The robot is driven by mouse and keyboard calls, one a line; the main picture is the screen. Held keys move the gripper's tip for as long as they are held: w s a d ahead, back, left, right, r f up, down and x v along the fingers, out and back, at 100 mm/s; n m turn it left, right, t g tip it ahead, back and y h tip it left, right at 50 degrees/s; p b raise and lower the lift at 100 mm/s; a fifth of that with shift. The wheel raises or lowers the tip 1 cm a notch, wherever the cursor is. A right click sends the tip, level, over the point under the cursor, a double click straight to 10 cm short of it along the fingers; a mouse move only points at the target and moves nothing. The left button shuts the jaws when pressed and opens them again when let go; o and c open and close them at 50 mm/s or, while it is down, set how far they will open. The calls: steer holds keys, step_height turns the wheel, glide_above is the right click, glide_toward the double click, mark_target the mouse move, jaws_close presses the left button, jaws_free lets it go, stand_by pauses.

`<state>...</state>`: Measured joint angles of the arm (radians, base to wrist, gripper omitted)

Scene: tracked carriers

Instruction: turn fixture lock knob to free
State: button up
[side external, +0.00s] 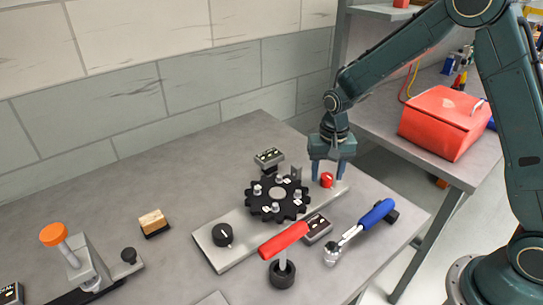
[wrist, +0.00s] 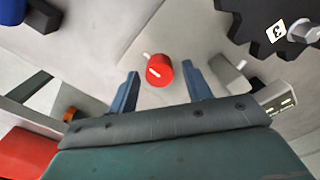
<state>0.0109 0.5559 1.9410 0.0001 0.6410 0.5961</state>
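A red knob (side external: 327,180) with a pale pointer line sits at the far right end of the light grey fixture plate (side external: 225,258). In the wrist view the red knob (wrist: 158,72) lies between and a little ahead of my two fingertips, apart from both. My gripper (side external: 333,172) is pointed down over the knob, fingers open and empty; it also shows in the wrist view (wrist: 165,88). A black toothed disc (side external: 277,198) with several pale clamps is mounted on the same plate. A black knob (side external: 222,235) with a white line is at the plate's near left end.
A blue-handled tool (side external: 360,230) lies right of the plate. A red-handled tool (side external: 284,245) stands in a black holder in front. Small indicator boxes (side external: 317,228) (side external: 269,158) flank the disc. An orange-topped lever (side external: 55,236) stands at left. A red toolbox (side external: 445,122) rests on another bench.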

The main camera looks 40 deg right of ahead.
mark_target(327, 176)
steer(key=shift+r, duration=0.1)
stand_by(0.3)
step_height(327, 176, up, 14)
steer(key=shift+f, duration=0.2)
stand_by(0.5)
steer(key=shift+s, duration=0.1)
steer(key=s+r+n+t, duration=0.3)
steer(key=s+r, duration=0.6)
steer(key=s, duration=0.3)
steer(key=s+n+t, duration=0.2)
steer(key=s+n, duration=0.2)
steer(key=s, duration=0.9)
steer(key=shift+a+f+t, duration=0.25)
steer(key=shift+f+t, duration=0.05)
steer(key=shift+f, duration=0.05)
steer(key=shift+o, duration=0.2)
